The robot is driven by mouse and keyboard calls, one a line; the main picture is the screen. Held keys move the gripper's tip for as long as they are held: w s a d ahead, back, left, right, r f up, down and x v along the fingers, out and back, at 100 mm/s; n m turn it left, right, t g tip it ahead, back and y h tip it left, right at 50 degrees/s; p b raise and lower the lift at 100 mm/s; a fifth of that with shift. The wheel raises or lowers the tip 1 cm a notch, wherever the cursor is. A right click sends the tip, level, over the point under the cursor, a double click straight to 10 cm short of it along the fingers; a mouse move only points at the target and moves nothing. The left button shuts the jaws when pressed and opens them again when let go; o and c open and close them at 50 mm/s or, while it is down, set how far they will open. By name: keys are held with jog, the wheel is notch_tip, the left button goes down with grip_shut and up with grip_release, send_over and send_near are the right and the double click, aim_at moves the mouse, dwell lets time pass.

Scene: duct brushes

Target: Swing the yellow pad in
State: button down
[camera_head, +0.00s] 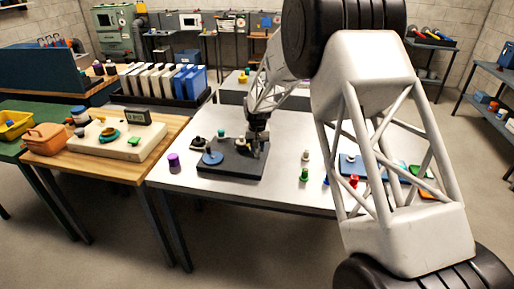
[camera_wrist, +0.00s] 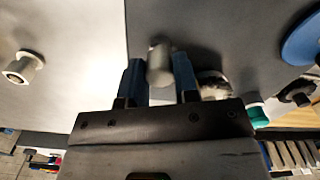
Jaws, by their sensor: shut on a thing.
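My gripper (camera_head: 257,150) is over the right part of a dark base plate (camera_head: 232,175) on the grey table. In the wrist view, its two blue fingers (camera_wrist: 159,75) are shut on a pale grey cylinder (camera_wrist: 159,62). The base plate also shows there (camera_wrist: 200,20). A blue disc (camera_head: 213,157) is on the plate's left part, and it also shows in the wrist view (camera_wrist: 303,40). I cannot make out a yellow pad on the plate. A pale round piece with a dark part (camera_wrist: 213,84) is close beside the right finger, partly hidden.
A green piece (camera_wrist: 257,113) and a black knob (camera_wrist: 298,92) are near the blue disc. A purple cylinder (camera_head: 173,160) stands left of the plate. A white spool (camera_head: 306,156) and a green piece (camera_head: 304,175) stand to its right. Bare table lies between.

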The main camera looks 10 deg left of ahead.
jog(key=shift+r+n, duration=0.1)
jog(key=shift+n, duration=0.3)
jog(key=c, duration=0.8)
grip_release()
jog(key=shift+c, duration=0.2)
jog(key=shift+r, duration=3.85)
